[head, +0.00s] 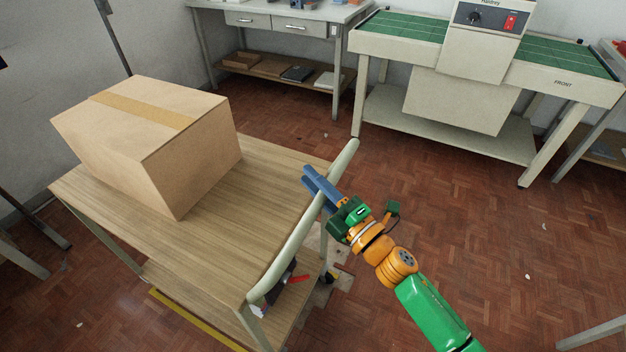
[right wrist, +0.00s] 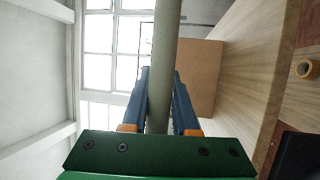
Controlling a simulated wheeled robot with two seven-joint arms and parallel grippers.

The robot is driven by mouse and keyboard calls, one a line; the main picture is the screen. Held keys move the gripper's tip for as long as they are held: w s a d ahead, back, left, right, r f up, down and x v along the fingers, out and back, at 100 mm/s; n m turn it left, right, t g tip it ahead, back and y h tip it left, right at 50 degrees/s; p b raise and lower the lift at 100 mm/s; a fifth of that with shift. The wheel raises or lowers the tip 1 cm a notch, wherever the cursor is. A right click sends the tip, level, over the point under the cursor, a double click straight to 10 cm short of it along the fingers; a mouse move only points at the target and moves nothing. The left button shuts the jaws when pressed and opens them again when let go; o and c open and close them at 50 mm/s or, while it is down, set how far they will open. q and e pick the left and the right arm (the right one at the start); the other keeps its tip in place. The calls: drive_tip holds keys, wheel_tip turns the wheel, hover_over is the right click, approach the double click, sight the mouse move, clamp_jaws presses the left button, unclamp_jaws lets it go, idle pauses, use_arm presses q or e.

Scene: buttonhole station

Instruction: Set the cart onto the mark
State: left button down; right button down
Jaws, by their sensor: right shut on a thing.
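The cart has a wooden top (head: 255,178) and a pale green handle bar (head: 290,258) along its right side in the head view. My right gripper (head: 318,183), with blue fingers, is shut on that bar, near its far end. In the right wrist view the bar (right wrist: 163,35) runs between the two fingers (right wrist: 161,85). A yellow strip (head: 195,320) shows on the floor by the cart's near side. It may be part of the mark; the rest is not visible. My left gripper is not in view.
A closed cardboard box (head: 150,135) stands on the cart top. Small items, one red (head: 299,278), lie low by the cart's handle end. A bench (head: 300,12) and a green-topped machine table (head: 400,45) stand behind. The parquet floor (head: 470,240) at right is largely clear.

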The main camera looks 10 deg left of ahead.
drive_tip(key=shift+r, duration=0.1)
drive_tip(key=c, duration=0.9)
unclamp_jaws()
drive_tip(key=shift+a, duration=0.1)
drive_tip(key=shift+o, duration=1.1)
drive_tip(key=shift+w+a, duration=0.1)
drive_tip(key=shift+a, duration=0.1)
drive_tip(key=shift+d, duration=0.1)
drive_tip(key=v, duration=0.7)
